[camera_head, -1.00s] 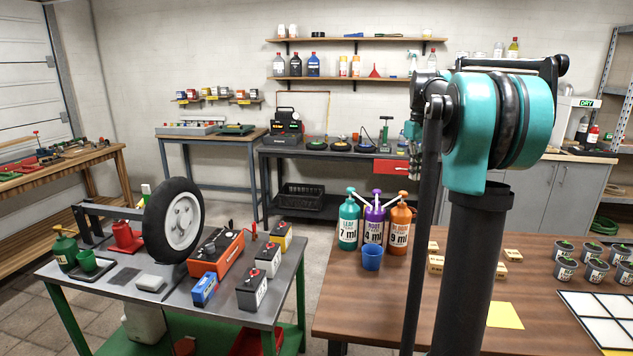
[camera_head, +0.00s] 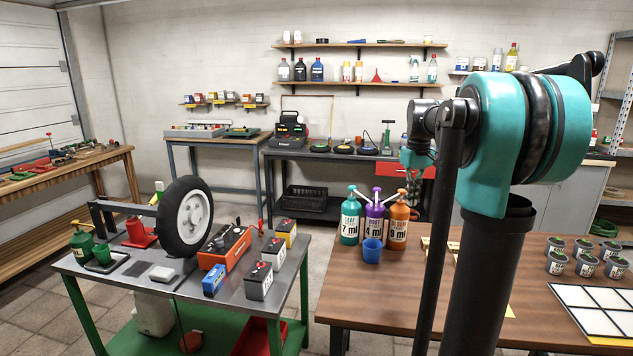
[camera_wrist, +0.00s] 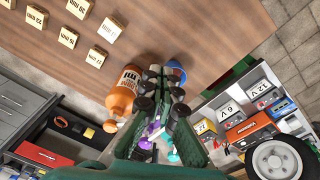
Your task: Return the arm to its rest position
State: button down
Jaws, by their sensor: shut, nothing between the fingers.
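My arm stands at the right of the head view, with a large teal and black joint (camera_head: 525,130) on a dark column. Its far links are raised and folded back. My gripper (camera_wrist: 163,86) shows in the wrist view, its dark fingers together with nothing between them. In that view it overlaps the area beside the orange pump bottle (camera_wrist: 122,98) and the blue cup (camera_wrist: 176,74); whether it touches them cannot be told there. In the head view the fingers cannot be made out clearly.
The wooden table (camera_head: 385,300) holds pump bottles (camera_head: 374,222), the blue cup and several small pots (camera_head: 586,258). A metal cart (camera_head: 190,290) at left carries a wheel (camera_head: 185,217) and batteries. Floor shows between cart and table. A workbench (camera_head: 345,158) stands behind.

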jog(key=s+a+f+m+t, duration=0.1)
jog(key=s+a+f, duration=0.3)
jog(key=s+f, duration=0.9)
jog(key=s+a+f+m+t, duration=0.2)
jog(key=s+a+f, duration=0.3)
jog(key=s+f, duration=0.8)
jog(key=shift+s, duration=0.2)
jog(key=shift+a, duration=0.1)
